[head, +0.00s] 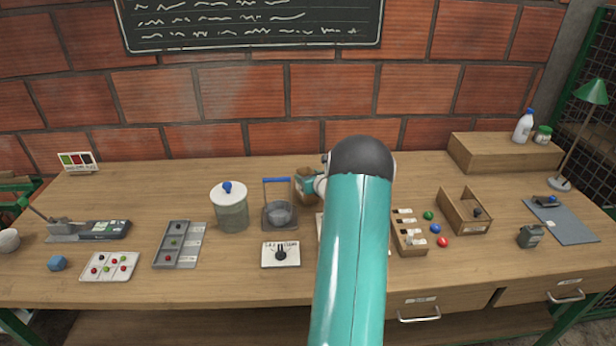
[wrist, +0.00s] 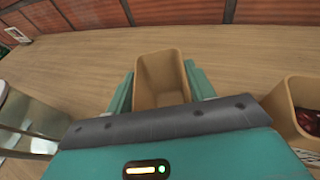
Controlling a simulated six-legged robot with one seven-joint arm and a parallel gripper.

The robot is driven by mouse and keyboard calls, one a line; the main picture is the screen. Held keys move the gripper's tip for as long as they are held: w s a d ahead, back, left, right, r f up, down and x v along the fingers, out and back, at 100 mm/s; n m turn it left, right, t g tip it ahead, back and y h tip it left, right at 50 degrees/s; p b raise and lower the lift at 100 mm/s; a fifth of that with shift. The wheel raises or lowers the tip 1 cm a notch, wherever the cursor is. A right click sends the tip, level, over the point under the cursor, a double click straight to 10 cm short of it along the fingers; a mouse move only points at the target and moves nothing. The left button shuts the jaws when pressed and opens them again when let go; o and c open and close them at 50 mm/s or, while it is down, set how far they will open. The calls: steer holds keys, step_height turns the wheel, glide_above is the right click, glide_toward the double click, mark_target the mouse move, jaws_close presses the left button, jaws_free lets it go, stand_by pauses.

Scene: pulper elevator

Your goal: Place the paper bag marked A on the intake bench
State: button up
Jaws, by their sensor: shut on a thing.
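My gripper (wrist: 160,75) is shut on an open-topped tan paper bag (wrist: 161,92), with one teal finger on each side of it. The bag stands upright and its inside looks empty. In the head view this bag (head: 304,188) shows just left of my arm, above or on the wooden bench (head: 140,190); I cannot tell whether it touches the top. A second tan container (wrist: 285,112), with dark red things inside, stands to the right in the wrist view. No letter A is readable on either, and my arm hides part of the bench.
A lidded jar (head: 231,210) and a blue-handled scale (head: 279,213) stand left of the held bag. A dial plate (head: 281,254) lies in front. An open wooden box (head: 466,212) and small coloured balls are to the right. Bare bench lies behind the held bag.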

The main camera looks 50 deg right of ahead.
steer(key=o, duration=1.4)
steer(key=shift+f, duration=0.1)
